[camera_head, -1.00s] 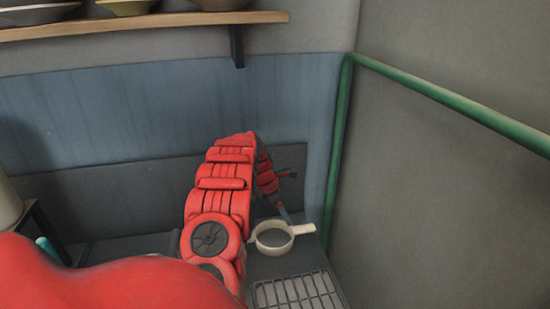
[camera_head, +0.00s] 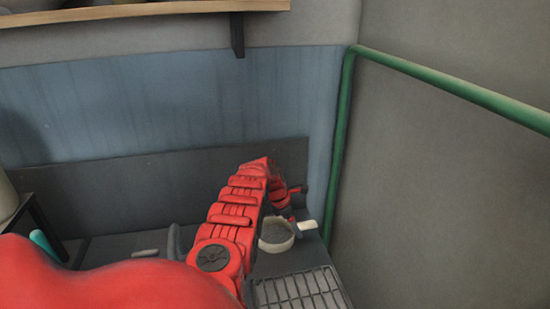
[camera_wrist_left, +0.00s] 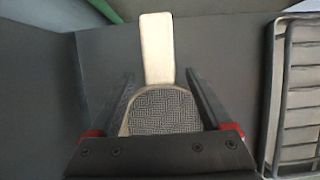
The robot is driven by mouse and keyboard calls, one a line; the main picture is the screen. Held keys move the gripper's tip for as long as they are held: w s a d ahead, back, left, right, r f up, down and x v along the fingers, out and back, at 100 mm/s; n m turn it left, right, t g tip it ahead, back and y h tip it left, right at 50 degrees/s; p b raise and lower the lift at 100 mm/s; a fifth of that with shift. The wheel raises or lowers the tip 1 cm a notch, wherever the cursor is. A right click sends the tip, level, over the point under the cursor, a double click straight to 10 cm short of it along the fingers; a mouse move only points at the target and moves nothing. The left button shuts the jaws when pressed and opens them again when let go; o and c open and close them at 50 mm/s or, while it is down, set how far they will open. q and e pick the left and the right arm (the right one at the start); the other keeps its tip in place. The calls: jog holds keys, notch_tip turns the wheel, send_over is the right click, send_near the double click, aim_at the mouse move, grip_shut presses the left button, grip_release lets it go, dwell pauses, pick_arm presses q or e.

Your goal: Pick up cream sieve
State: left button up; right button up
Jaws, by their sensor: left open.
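The cream sieve (camera_head: 276,244) sits on the counter in the head view, with its handle pointing right. My left arm and wrist partly cover it there. In the left wrist view its dark mesh bowl (camera_wrist_left: 162,112) lies between the fingers, and its pale flat handle (camera_wrist_left: 157,48) extends away past the tips. My left gripper (camera_wrist_left: 159,76) is open, with one finger on each side of the sieve and a visible gap to the handle. I cannot tell how far the fingertips are above it. In the head view the left fingertips (camera_head: 291,220) are small and partly hidden. My right gripper is not in view.
A metal wire rack (camera_head: 300,290) stands just in front of the sieve; it also shows at the right of the left wrist view (camera_wrist_left: 298,85). A green pipe (camera_head: 338,150) runs along the wall corner. A wooden shelf (camera_head: 150,10) is above.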

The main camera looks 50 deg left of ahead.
pick_arm(q)
jog(key=shift+b+x, duration=0.75)
jog(key=shift+x, duration=0.2)
jog(key=shift+w+f, duration=0.1)
jog(key=shift+f, duration=0.05)
jog(key=shift+c, duration=0.4)
grip_shut()
